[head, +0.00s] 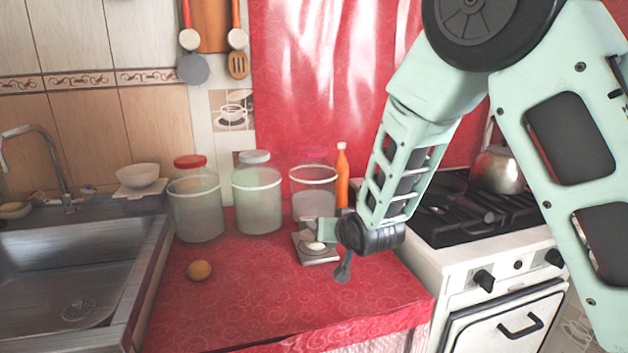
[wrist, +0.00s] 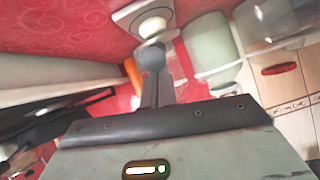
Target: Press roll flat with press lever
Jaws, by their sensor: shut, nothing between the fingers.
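A small grey press (head: 318,259) stands on the red counter, partly behind my arm. A pale round piece (head: 315,246), which looks like the roll, lies on its plate. In the wrist view the pale round piece (wrist: 152,27) sits on the grey plate (wrist: 128,14), just beyond my fingertips. My gripper (head: 343,270) is shut and empty, pointing down at the right of the press; its closed fingers also show in the wrist view (wrist: 152,62). I cannot make out the lever clearly. Whether my fingers touch the press cannot be told.
A brown round item (head: 200,270) lies on the counter's left. Large jars (head: 197,208) (head: 257,200) (head: 313,188) and an orange bottle (head: 342,178) stand behind. A sink (head: 60,270) is at left, a stove (head: 480,225) at right. The front counter is clear.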

